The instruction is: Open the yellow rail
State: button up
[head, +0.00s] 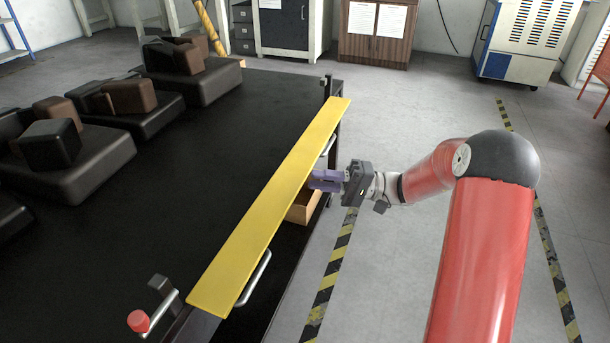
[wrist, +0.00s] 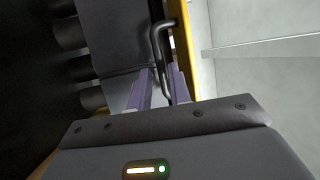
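The yellow rail (head: 268,208) is a long flat bar along the right edge of the black table in the head view. Its yellow side also shows in the wrist view (wrist: 185,48). Metal handles stand out from its outer side: a far one (head: 328,145) and a near one (head: 256,280). My gripper (head: 322,180) is at the rail's outer side, by the far handle. In the wrist view its purple fingers (wrist: 162,90) are apart, with a dark handle bar (wrist: 157,50) running down between them. I cannot tell whether they touch it.
The black table (head: 215,150) bears dark blocks (head: 52,145) at the left. A red-knobbed lever (head: 138,321) stands at the rail's near end. A wooden box (head: 303,206) sits beneath my gripper. Floor to the right is clear, with striped tape (head: 328,288). Cabinets (head: 377,30) stand behind.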

aim_at(305, 174)
jog(key=shift+s+a+r, duration=0.1)
jog(key=shift+a+r, duration=0.15)
jog(key=shift+a, duration=0.95)
jog(key=shift+a+r, duration=0.2)
jog(key=shift+a, duration=0.95)
jog(key=shift+c, duration=0.2)
grip_shut()
jog(key=shift+s+d+r+m+h+p, duration=0.1)
jog(key=shift+d+r+m+h+p, duration=0.1)
jog(key=shift+r+h+p, duration=0.35)
jog(key=shift+d+r+m+h+p, duration=0.1)
jog(key=shift+r+m+h+p, duration=0.15)
jog(key=shift+h+p, duration=0.3)
jog(key=shift+d+m+h+p, duration=0.1)
jog(key=shift+m+h+p, duration=0.15)
jog(key=shift+h+p, duration=0.2)
jog(key=shift+f, duration=0.1)
